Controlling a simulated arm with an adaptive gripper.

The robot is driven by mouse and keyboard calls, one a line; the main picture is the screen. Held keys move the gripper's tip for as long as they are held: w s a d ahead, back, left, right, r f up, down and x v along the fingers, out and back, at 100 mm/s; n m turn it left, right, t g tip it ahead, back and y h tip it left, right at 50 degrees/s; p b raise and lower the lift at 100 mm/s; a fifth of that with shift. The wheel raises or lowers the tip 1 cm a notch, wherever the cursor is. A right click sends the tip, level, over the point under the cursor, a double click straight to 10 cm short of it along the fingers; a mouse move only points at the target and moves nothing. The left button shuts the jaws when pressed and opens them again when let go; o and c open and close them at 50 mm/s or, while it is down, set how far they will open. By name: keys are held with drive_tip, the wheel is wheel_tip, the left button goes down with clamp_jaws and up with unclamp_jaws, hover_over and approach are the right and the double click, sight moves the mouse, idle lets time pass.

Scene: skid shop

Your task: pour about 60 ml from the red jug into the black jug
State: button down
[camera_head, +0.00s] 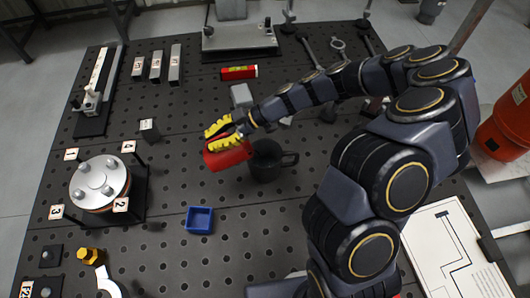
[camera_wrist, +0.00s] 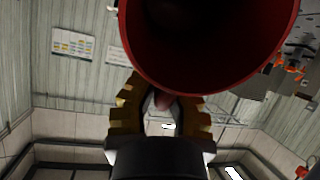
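The red jug (camera_head: 228,157) is in my gripper (camera_head: 222,134), whose yellow fingers are shut on its handle side. The jug is held tilted, just left of the black jug (camera_head: 266,163), and the two look close or overlapping in the head view. I cannot tell whether they touch. The black jug stands upright on the dark perforated table, its handle to the right. In the wrist view, the red jug's wide rim (camera_wrist: 208,92) fills the upper part beyond my fingers (camera_wrist: 160,118). Its inside is dark. No liquid or stream can be made out.
A small blue box (camera_head: 200,220) is in front of the jugs. A round metal fixture with numbered tags (camera_head: 101,183) stands left. Bare table lies between the fixture and jugs.

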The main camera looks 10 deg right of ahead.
sight(207, 150)
drive_tip(key=shift+d+r+y, duration=0.25)
drive_tip(key=shift+d+y, duration=0.05)
drive_tip(key=shift+d, duration=0.05)
idle(0.3)
drive_tip(key=shift+w+d+r+y+p, duration=0.1)
drive_tip(key=shift+d+r+y+p, duration=0.15)
drive_tip(key=shift+d+y+p, duration=0.3)
drive_tip(key=shift+a+h, duration=0.15)
drive_tip(key=shift+h, duration=0.1)
drive_tip(key=a+f+h, duration=0.2)
drive_tip(key=shift+s+a+h, duration=0.2)
drive_tip(key=shift+h, duration=0.1)
drive_tip(key=shift+a+f+t+h+b, duration=0.2)
drive_tip(key=shift+a+f+h, duration=0.35)
drive_tip(key=shift+f+h, duration=0.45)
drive_tip(key=shift+a+f+t+h+b, duration=0.1)
drive_tip(key=shift+a+f+t+h, duration=0.1)
drive_tip(key=shift+a+f+h, duration=0.55)
drive_tip(key=shift+d+h, duration=0.25)
drive_tip(key=shift+h, duration=0.1)
drive_tip(key=shift+f, duration=0.1)
drive_tip(key=shift+s+a+f+t+h+b, duration=0.15)
drive_tip(key=shift+a+f+h+b, duration=0.15)
drive_tip(key=shift+a+f+h, duration=0.9)
drive_tip(key=shift+s+a+f+t+h+b, duration=0.15)
drive_tip(key=shift+a+f+t+h+b, duration=0.1)
drive_tip(key=shift+a+f+h, duration=0.9)
drive_tip(key=shift+s+a+f+t+h+b, duration=0.15)
drive_tip(key=shift+a+f+h+b, duration=0.15)
drive_tip(key=shift+a+f+h, duration=0.85)
